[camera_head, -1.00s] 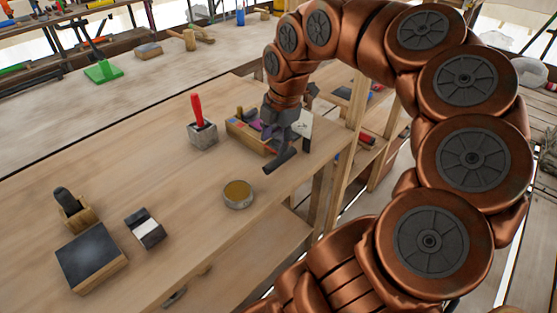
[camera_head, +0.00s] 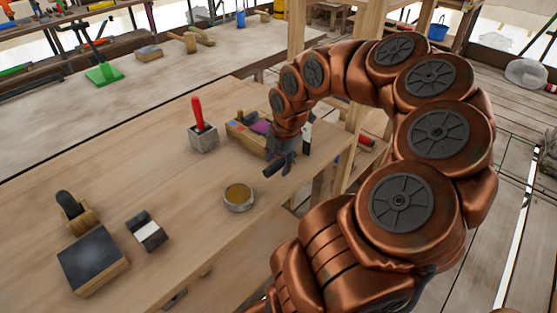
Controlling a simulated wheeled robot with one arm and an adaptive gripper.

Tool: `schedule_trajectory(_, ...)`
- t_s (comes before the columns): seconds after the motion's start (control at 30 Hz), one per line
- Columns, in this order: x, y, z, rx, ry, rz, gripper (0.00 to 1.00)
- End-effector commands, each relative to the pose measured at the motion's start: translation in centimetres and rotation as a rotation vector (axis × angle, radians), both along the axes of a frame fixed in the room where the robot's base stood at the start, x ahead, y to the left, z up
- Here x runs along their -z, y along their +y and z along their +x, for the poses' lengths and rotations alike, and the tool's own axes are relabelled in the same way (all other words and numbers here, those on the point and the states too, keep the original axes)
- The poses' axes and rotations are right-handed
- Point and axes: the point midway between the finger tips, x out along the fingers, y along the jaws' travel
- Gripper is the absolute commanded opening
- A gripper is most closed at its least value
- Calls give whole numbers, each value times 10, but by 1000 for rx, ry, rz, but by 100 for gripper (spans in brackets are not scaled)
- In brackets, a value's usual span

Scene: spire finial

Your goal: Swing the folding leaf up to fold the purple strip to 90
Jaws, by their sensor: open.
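A small wooden folding device (camera_head: 240,126) stands on the workbench near its right edge. A bit of the purple strip (camera_head: 261,127) shows on it. A pale upright plate, perhaps the folding leaf (camera_head: 307,138), shows just right of my gripper; its exact angle is hard to tell. My gripper (camera_head: 281,165) is open, low at the device's front right side. Whether it touches the leaf I cannot tell. My gripper and wrist hide part of the device and strip.
A red-handled tool in a grey block (camera_head: 203,138) stands left of the device. A round tin (camera_head: 239,198) is in front. A dark-topped block (camera_head: 92,258), a black-and-white block (camera_head: 147,230) and a wooden holder (camera_head: 75,211) lie at the left. The bench middle is clear.

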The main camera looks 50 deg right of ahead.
Motion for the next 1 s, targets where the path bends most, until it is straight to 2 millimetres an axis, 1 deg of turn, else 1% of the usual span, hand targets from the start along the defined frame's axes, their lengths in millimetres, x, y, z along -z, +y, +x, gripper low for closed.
schedule_trajectory(0.23, 0, 0, 0, 0, 0, 0, 51)
schedule_trajectory(0.7, 0, 1, 0, -1, 0, 1, 2)
schedule_trajectory(0.73, 0, 1, 0, -1, 0, 1, 0)
schedule_trajectory(1.0, 0, 1, 0, -1, 0, 1, 0)
